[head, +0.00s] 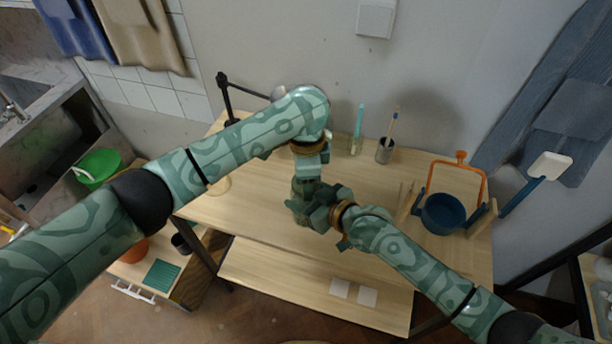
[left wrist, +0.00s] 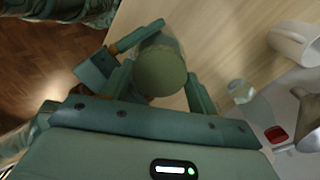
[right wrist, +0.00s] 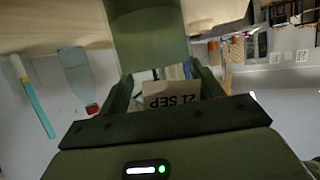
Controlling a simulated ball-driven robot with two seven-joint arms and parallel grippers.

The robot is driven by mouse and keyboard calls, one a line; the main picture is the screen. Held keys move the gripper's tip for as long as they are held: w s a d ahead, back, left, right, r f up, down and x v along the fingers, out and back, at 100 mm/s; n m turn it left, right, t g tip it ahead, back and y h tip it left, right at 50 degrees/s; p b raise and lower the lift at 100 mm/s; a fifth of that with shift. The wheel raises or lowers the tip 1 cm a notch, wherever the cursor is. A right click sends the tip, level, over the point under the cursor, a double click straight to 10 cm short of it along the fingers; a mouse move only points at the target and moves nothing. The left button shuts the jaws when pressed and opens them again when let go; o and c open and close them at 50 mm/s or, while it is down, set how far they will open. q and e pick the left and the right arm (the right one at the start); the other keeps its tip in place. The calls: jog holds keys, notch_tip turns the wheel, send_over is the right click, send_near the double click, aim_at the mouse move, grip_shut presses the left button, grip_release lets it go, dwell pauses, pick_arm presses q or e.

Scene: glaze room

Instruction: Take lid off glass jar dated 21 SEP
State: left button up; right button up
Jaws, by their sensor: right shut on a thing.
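The glass jar stands between my grippers and is mostly hidden by them in the head view. The right wrist view shows its tan label (right wrist: 172,97), reading 21 SEP upside down, between the fingers of my right gripper (right wrist: 165,88), which is shut on the jar. In the left wrist view the round dark green lid (left wrist: 161,72) lies between the fingers of my left gripper (left wrist: 163,92). These fingers are open, with a gap visible on the lid's right side. In the head view my left gripper (head: 308,188) comes from above and my right gripper (head: 326,208) from the right.
A brush cup (head: 384,152) and a turquoise-handled tool (head: 359,122) stand at the back. Two white tiles (head: 367,296) lie on the lower shelf. The tabletop between is clear.

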pick_arm(q)
jog(key=o, duration=0.3)
jog(key=shift+d, duration=0.1)
notch_tip(320, 180, up, 4)
jog(key=shift+r, duration=0.2)
jog(key=shift+c, duration=0.3)
jog(key=shift+w+r, duration=0.15)
jog(key=shift+r, duration=0.15)
jog(key=m, duration=0.1)
jog(key=r, duration=0.1)
jog(key=r+m, duration=0.1)
jog(key=shift+w+a+r+m+t, duration=0.25)
jog(key=shift+w+a+m+t, duration=0.05)
jog(key=shift+w, duration=0.1)
jog(key=shift+s+r+m, duration=0.15)
jog(key=shift+r+m, duration=0.15)
jog(key=shift+m, duration=0.9)
jog(key=shift+s+d+m, duration=0.1)
jog(key=shift+s+m, duration=0.1)
jog(key=shift+m, duration=0.7)
jog(key=shift+s+d+f+m, duration=0.1)
jog(key=shift+s+m, duration=0.05)
jog(key=shift+m, duration=0.35)
jog(key=shift+s+f+m, duration=0.1)
jog(key=shift+m, duration=0.4)
notch_tip(320, 180, down, 8)
jog(key=shift+r, duration=0.1)
